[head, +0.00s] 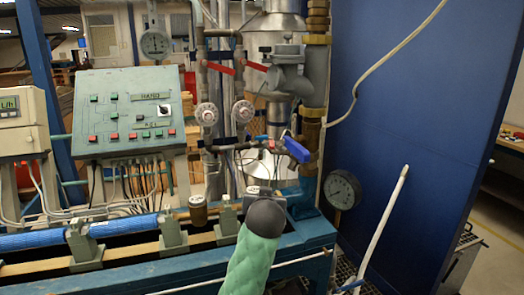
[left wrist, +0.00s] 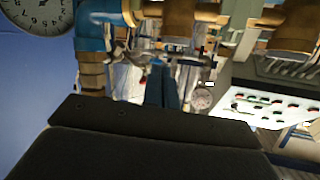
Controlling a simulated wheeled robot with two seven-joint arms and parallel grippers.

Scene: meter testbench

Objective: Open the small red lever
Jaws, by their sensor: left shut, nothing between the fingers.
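A small red lever (head: 271,145) sits on the horizontal pipe in the middle of the head view, between a small blue lever (head: 262,137) and a large blue handle (head: 297,150). Two longer red levers (head: 220,67) and (head: 255,66) are higher on the vertical pipes. My left gripper (head: 264,189) is below the small red lever and apart from it in the picture; its wrist hides much of it. In the left wrist view the narrow fingers (left wrist: 166,86) are together with nothing between them. My right gripper is not in view.
A control panel (head: 130,112) stands to the left, and a dial gauge (head: 342,189) to the right. Two round white-faced meters (head: 207,114) and (head: 243,112) flank the pipes. A blue bench frame (head: 315,233) lies below, and a blue wall (head: 420,130) closes the right side.

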